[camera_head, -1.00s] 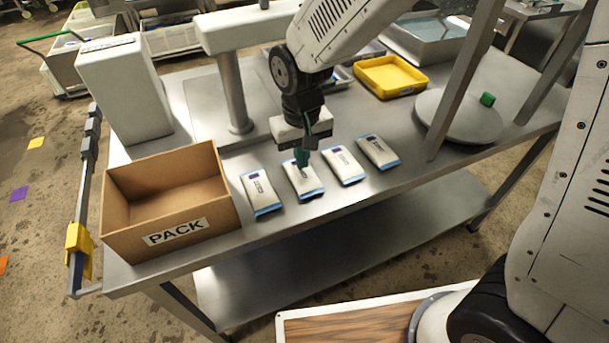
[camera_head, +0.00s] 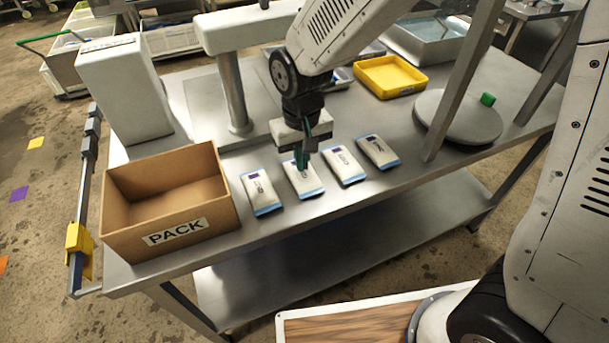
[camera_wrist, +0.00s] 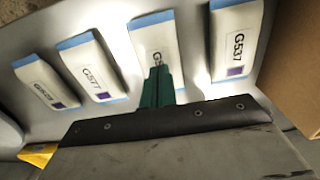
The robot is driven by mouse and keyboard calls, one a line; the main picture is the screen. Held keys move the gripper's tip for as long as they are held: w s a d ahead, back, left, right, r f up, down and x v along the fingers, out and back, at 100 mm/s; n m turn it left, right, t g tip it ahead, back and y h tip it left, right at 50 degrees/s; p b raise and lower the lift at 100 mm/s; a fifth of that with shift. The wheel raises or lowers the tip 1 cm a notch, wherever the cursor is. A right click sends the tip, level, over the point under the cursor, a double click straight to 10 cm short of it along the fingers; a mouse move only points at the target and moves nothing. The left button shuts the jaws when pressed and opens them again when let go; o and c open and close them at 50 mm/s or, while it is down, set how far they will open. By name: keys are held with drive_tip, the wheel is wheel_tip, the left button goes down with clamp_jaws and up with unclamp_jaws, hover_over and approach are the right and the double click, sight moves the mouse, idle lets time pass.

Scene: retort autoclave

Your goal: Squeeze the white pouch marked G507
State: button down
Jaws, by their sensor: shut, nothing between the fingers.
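Several white pouches with blue ends lie in a row on the steel table. My gripper (camera_head: 302,162) is shut and empty, its green fingers pointing down at the second pouch (camera_head: 304,184) from the left in the head view. In the wrist view the fingertips (camera_wrist: 157,72) cover part of that pouch's label (camera_wrist: 155,36); only its beginning shows, so I cannot read whether it is G507. I cannot tell whether the fingertips touch it. Neighbouring pouches read G577 (camera_wrist: 92,67) and G537 (camera_wrist: 236,40); the far-left wrist-view label (camera_wrist: 44,84) is unclear.
An open cardboard box marked PACK (camera_head: 176,238) stands left of the pouches. A metal post (camera_head: 232,95) stands behind the row. The table's front edge is close to the pouches.

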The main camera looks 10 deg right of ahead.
drive_tip(key=shift+s+f, duration=0.1)
drive_tip(key=shift+f, duration=0.6)
idle(1.1)
drive_tip(key=shift+r, duration=0.1)
wheel_tip(320, 180, up, 8)
idle(0.8)
idle(0.4)
drive_tip(key=s+d+r+m, duration=0.1)
drive_tip(key=s+d+r, duration=0.2)
drive_tip(key=s+d, duration=0.3)
drive_tip(key=s+d+r+m+t, duration=0.1)
drive_tip(key=s+d+r, duration=0.3)
drive_tip(key=s+d, duration=0.3)
drive_tip(key=s+d+r+m, duration=0.1)
drive_tip(key=s+d+r, duration=0.2)
drive_tip(key=s+d, duration=0.3)
drive_tip(key=shift+s+d+r, duration=0.15)
drive_tip(key=shift+d+r, duration=0.05)
drive_tip(key=shift+d, duration=0.7)
